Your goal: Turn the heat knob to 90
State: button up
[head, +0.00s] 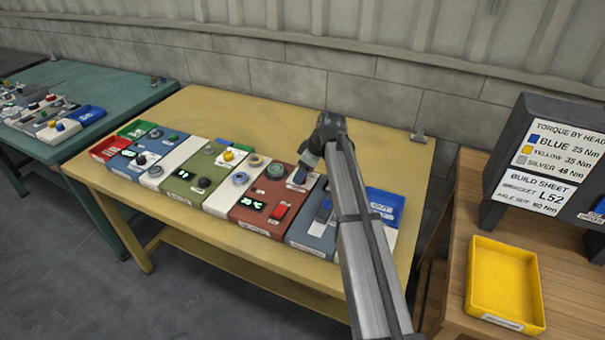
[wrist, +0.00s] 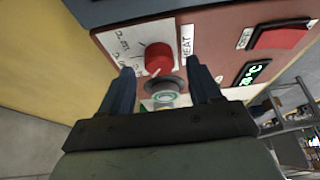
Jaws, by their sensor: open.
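The heat knob (wrist: 158,58) is a red knob on a white dial plate with printed marks, beside a HEAT label (wrist: 187,41). It sits on the brown-red panel (head: 250,187); in the head view my gripper hides the knob. My gripper (wrist: 160,70) is open, its two fingers either side of the knob's line in the wrist view. I cannot tell whether they touch it. In the head view my gripper (head: 308,160) is over the panel's back right corner. A green-lit display (wrist: 255,73) reads in °C; its digits are unclear.
A red rocker switch (wrist: 280,36) is near the display. A grey round part (wrist: 165,86) is close to the knob. Other panels, such as a green one (head: 190,190), stand along the yellow table (head: 375,128). A yellow tray (head: 470,285) is at right.

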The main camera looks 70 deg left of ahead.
jog(key=shift+x, duration=0.75)
jog(key=c, duration=1)
jog(key=shift+c, duration=0.2)
jog(key=m, duration=0.2)
jog(key=m+t+y, duration=0.1)
jog(key=m, duration=0.1)
jog(key=shift+s+d+m+t, duration=0.15)
jog(key=shift+m+t, duration=0.15)
jog(key=shift+m, duration=0.1)
jog(key=shift+s+m+t, duration=0.1)
jog(key=shift+m+t, duration=0.9)
jog(key=shift+m, duration=1.5)
